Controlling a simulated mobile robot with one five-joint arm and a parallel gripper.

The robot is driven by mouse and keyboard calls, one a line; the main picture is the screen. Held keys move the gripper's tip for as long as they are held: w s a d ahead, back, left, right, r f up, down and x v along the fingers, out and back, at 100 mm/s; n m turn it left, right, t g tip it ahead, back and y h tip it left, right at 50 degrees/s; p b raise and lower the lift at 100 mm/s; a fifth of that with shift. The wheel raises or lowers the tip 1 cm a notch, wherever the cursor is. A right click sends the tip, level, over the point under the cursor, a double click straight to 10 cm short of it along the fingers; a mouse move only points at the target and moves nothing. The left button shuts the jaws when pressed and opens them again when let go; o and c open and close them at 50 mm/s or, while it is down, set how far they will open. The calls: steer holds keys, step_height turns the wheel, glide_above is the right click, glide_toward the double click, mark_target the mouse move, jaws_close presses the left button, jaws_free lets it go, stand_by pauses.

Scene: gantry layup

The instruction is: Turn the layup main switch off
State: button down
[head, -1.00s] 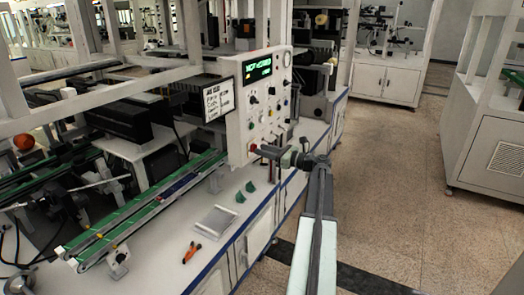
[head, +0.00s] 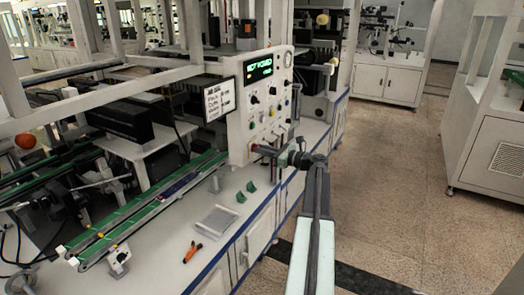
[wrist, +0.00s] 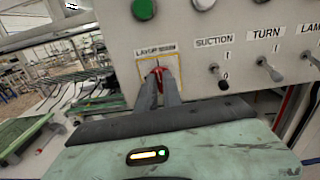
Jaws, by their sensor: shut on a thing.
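In the head view my gripper (head: 258,150) reaches the panel's lower left corner from the right.
Toggle switches marked suction (wrist: 218,76) and turn (wrist: 268,69) sit right of the knob, and a green button (wrist: 144,8) above it. A white bench with a green conveyor (head: 140,212) and orange-handled tool (head: 193,251) lies below. The floor (head: 400,190) at right is clear.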

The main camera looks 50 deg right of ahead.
steer(key=shift+a+f+n, duration=0.15)
steer(key=shift+n, duration=4.2)
steer(key=shift+a+f+n, duration=0.1)
steer(key=shift+n, duration=4.25)
steer(key=c, duration=1.5)
jaws_free()
